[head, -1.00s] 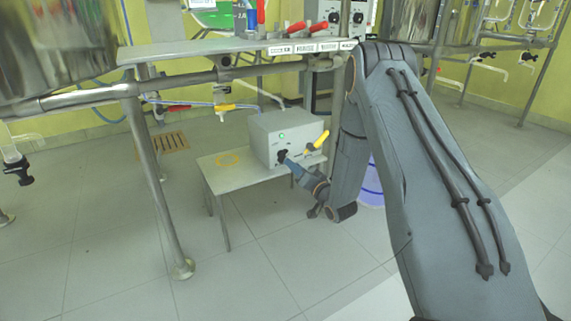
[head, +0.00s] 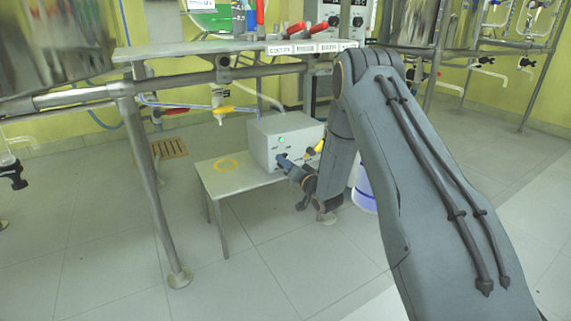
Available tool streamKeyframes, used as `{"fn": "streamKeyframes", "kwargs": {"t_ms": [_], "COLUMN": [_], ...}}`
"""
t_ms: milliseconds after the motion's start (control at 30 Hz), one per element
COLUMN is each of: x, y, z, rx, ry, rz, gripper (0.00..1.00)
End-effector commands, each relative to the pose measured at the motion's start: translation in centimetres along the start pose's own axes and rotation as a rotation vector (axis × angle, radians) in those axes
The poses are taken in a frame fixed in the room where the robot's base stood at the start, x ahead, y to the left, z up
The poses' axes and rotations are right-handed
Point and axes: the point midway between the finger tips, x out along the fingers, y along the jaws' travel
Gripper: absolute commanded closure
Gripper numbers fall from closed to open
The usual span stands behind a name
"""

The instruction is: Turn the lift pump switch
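The grey pump box (head: 274,137) stands on a low small table (head: 230,179) beneath the steel rack. A yellow handle (head: 320,146) shows at the right of that face, partly hidden by my arm. My gripper (head: 281,159) is at the front face, below the green light, and appears to touch or nearly touch it. The dark switch there is hidden behind my gripper. The fingers are too small and covered to tell whether they are open or shut.
A steel rack with a shelf (head: 220,48) and pipes stands above and behind the box; its front leg (head: 158,200) reaches the floor at left. A white-and-blue bucket (head: 364,190) is partly behind my arm. The floor in front is clear.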

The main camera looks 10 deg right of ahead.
Motion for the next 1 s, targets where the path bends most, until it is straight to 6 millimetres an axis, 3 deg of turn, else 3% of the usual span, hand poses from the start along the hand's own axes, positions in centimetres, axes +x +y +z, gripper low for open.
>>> {"fn": "streamKeyframes", "kwargs": {"t_ms": [467,1000], "x": [-0.1,-0.16], "y": [-0.04,-0.03], "z": [-0.01,0.0], "rx": [-0.118,-0.599], "ry": [-0.002,-0.003], "rz": [0.002,0.002], "gripper": [0.97,0.97]}}
